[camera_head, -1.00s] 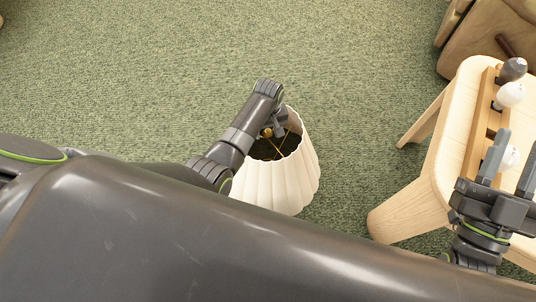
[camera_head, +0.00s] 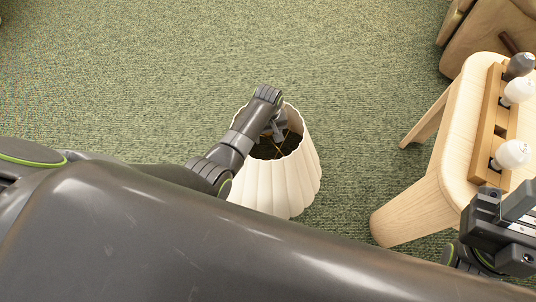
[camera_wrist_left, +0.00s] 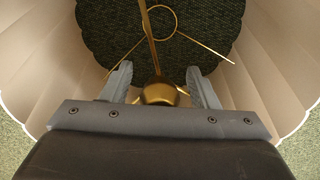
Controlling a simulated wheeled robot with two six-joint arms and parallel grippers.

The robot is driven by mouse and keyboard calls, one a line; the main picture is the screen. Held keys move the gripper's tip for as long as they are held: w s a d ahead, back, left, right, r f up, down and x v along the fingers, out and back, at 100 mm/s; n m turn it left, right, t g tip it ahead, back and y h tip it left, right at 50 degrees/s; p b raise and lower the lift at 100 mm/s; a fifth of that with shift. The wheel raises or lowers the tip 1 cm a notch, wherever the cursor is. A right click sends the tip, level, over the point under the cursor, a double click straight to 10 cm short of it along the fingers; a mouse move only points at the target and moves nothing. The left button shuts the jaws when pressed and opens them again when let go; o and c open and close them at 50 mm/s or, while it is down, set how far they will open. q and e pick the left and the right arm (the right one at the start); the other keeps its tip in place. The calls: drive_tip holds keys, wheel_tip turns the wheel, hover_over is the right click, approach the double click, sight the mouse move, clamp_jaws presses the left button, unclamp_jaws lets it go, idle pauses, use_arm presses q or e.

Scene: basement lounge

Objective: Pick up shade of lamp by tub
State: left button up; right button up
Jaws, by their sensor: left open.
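The lampshade (camera_head: 265,188) is white and pleated, standing on the green carpet with its dark opening facing up. Its pale inner wall also shows in the left wrist view (camera_wrist_left: 275,60). My left gripper (camera_head: 279,130) points down into the shade's top opening. In the left wrist view its two grey fingers (camera_wrist_left: 160,82) are open, on either side of a brass fitting (camera_wrist_left: 158,94) with thin brass spokes and a ring. I cannot tell whether the fingers touch it. My right gripper (camera_head: 512,215) is at the lower right by the stool, partly cut off, its jaws unclear.
A pale wooden stool (camera_head: 455,155) stands right of the shade. On it a wooden rack (camera_head: 489,118) holds white and dark bulb-shaped pieces (camera_head: 512,154). Brown wooden furniture (camera_head: 485,45) is at the top right. Open carpet (camera_head: 150,70) lies beyond and left of the shade.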

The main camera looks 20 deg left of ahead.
use_arm(q)
drive_tip(key=shift+c, duration=0.2)
clamp_jaws()
drive_tip(key=shift+r, duration=0.1)
idle(0.4)
